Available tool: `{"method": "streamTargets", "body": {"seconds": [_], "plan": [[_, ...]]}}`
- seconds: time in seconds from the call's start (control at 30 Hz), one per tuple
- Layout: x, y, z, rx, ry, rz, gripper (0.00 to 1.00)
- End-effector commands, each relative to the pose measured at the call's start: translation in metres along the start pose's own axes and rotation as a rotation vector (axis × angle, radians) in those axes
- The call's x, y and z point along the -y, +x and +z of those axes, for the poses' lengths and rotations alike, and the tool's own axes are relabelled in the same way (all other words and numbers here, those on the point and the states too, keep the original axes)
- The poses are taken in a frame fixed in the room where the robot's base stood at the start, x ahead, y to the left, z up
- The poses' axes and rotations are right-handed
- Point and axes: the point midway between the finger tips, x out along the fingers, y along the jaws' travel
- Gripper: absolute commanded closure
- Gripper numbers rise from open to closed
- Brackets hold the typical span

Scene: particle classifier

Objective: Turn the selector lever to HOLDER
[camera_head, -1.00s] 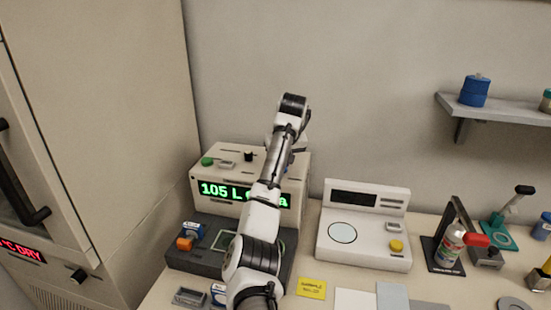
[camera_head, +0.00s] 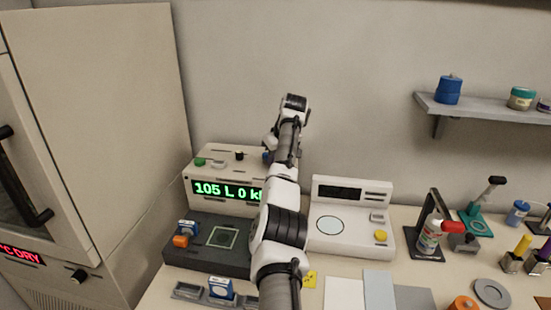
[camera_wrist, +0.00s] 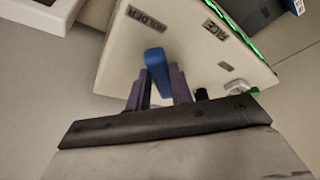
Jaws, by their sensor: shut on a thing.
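The selector lever is a blue bar on the cream top of the display box (camera_head: 225,165); it shows in the wrist view (camera_wrist: 155,60). My gripper (camera_wrist: 158,78) is shut on the lever, one purple finger on each side. The lever's free end lies closer to the upside-down HOLDER label (camera_wrist: 145,19) than to the other label (camera_wrist: 215,33), which seems to read FACE. In the head view the lever is a small blue patch (camera_head: 266,157) beside my arm, and my fingers are hard to make out. The lever's pivot is not clear.
Green (camera_head: 200,161) and black (camera_head: 239,155) knobs stand on the same box top. The dark platform (camera_head: 190,257) before it carries small blue and orange items. A white instrument (camera_head: 350,235) stands close on the right. A shelf (camera_head: 480,110) hangs at upper right.

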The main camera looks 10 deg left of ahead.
Motion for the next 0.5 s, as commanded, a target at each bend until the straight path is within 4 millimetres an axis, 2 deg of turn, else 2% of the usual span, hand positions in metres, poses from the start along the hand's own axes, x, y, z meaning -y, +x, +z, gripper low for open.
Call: {"method": "streamTargets", "body": {"seconds": [0.4,0.43,0.5], "plan": [[-0.0009,-0.0016,-0.0015,-0.004,-0.006,0.001,1.00],[-0.0010,-0.0017,-0.0015,-0.004,-0.006,0.002,0.77],[-0.0010,-0.0016,-0.0015,-0.004,-0.006,0.002,0.68]]}}
